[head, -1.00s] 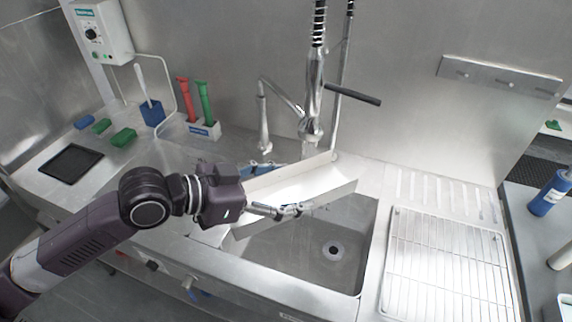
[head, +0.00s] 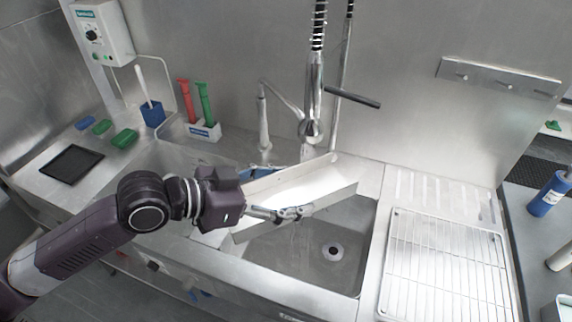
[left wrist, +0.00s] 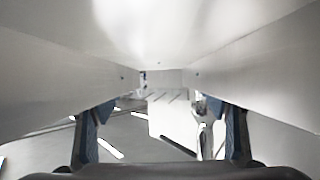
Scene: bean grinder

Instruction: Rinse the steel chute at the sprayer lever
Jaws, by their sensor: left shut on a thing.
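The steel chute (head: 318,197) is a long bright trough, held slanting over the sink, below the sprayer. My left gripper (head: 292,214) is shut on the chute, with a finger against its near wall. In the left wrist view the chute (left wrist: 160,30) fills the top, with blue-grey fingers of the left gripper (left wrist: 160,125) on either side. The sprayer (head: 312,125) hangs from a spring hose above the chute, and its dark lever (head: 354,95) sticks out to the right, apart from chute and gripper. My right gripper is not in view.
The sink basin (head: 345,270) with its drain lies below. A faucet (head: 264,120) stands left of the sprayer. A wire rack (head: 445,265) lies on the right drainboard. Red and green brushes (head: 195,105) stand in a holder at the back left.

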